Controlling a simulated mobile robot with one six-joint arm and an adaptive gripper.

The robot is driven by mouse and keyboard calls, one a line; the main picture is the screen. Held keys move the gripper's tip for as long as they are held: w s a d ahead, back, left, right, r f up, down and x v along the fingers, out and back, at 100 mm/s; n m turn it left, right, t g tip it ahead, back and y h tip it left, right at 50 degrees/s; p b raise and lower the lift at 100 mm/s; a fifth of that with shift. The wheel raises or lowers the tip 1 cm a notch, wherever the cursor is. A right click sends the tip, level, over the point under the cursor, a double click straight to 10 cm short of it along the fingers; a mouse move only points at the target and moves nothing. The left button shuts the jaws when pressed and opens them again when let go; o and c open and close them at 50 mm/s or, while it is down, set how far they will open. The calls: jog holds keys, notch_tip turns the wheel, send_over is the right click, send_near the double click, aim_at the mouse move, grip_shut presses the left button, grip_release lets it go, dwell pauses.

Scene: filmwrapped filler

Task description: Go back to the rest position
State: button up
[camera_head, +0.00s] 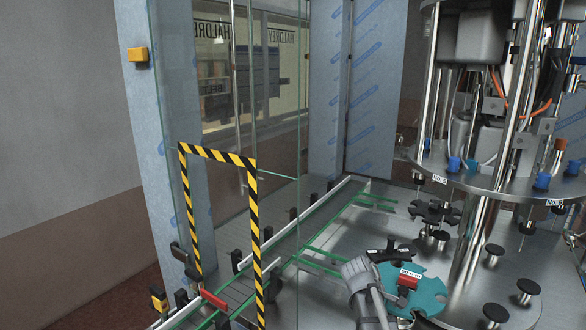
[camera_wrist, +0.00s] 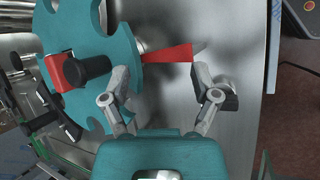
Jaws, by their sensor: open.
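My gripper (camera_wrist: 165,88) shows in the wrist view with its two grey fingers spread apart. It is open, with nothing held between the fingers. A red tapered piece (camera_wrist: 168,55) lies just beyond the fingertips, beside a teal notched disc (camera_wrist: 105,35). A red block with a black knob (camera_wrist: 62,72) sits on the disc. The teal disc (camera_head: 428,288) also shows low in the head view, with a red labelled block (camera_head: 409,279) on it.
A steel machine deck (camera_head: 340,280) carries several black round knobs and a column carousel (camera_head: 480,180) at right. A yellow-black striped frame (camera_head: 255,230) and glass guard panels stand at left. A conveyor with green rails (camera_head: 320,225) runs between. Brown floor shows at lower left.

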jog(key=s+a+f+m+t+y, duration=0.1)
jog(key=s+a+f+m+y, duration=0.2)
jog(key=s+a+m+y, duration=0.55)
notch_tip(320, 180, down, 9)
jog(key=s+a+h+b, duration=0.1)
jog(key=s+a+b, duration=0.1)
jog(key=b, duration=0.7)
jog(key=shift+s+f+g, duration=0.2)
jog(key=shift+s+g, duration=0.15)
jog(key=shift+g, duration=0.05)
jog(key=shift+h, duration=0.25)
jog(key=shift+c, duration=0.3)
